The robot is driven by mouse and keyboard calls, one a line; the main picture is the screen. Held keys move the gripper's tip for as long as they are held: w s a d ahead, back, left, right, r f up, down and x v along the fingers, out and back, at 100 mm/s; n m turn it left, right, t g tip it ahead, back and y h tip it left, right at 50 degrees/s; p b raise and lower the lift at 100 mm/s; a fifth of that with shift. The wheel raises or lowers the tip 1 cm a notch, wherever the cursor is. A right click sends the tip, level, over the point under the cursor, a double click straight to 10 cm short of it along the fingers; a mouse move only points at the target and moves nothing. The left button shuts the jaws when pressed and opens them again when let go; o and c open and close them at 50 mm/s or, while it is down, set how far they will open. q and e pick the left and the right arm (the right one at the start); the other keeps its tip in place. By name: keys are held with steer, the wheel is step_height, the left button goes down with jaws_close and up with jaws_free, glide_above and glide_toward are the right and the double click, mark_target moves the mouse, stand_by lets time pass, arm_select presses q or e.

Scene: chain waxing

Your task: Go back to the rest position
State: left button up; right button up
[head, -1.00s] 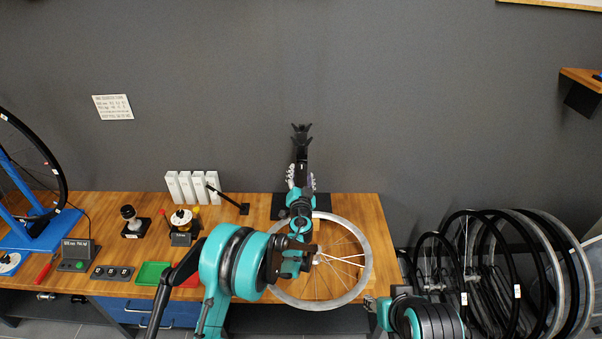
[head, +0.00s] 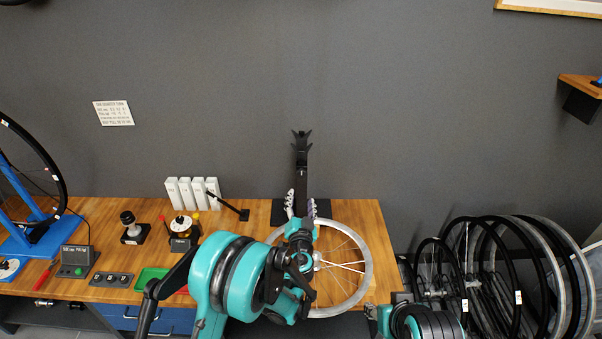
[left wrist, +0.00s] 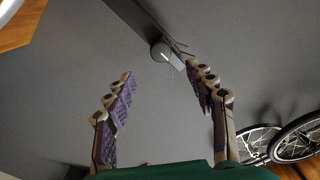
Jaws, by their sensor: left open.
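My left gripper (head: 301,202) is open and empty in the head view, in front of a black upright stand (head: 302,165) with a forked top, at the back of the bench. Its two fingers show on either side of the stand's lower part. In the left wrist view the spread fingers (left wrist: 160,78) with purple pads hold nothing. The dark stand's end (left wrist: 165,52) shows beyond them, apart from the fingers. My right arm shows only as links at the lower right of the head view; its gripper is out of view.
A silver wheel (head: 369,275) lies on the wooden bench (head: 377,232) under my left arm. White boxes (head: 185,192), a black-handled tool (head: 228,205) and a green tray (head: 147,277) are left. Several wheels (head: 518,297) stand at right. A blue wheel stand (head: 35,240) is far left.

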arm_select(q)
steer(key=s+a+r+n+g+y, duration=0.2)
steer(key=s+a+r+n+g, duration=0.15)
steer(key=s+a, duration=0.4)
steer(key=s+a+r+n+g+y, duration=0.2)
steer(key=s+a+r, duration=0.25)
steer(key=a, duration=0.55)
steer(key=s+f+g+h, duration=0.2)
steer(key=s, duration=1)
steer(key=s+f+n+g+h, duration=0.1)
steer(key=s+f+g+h, duration=0.1)
steer(key=s, duration=1.1)
steer(key=shift+f+g, duration=0.4)
steer(key=shift+g, duration=0.35)
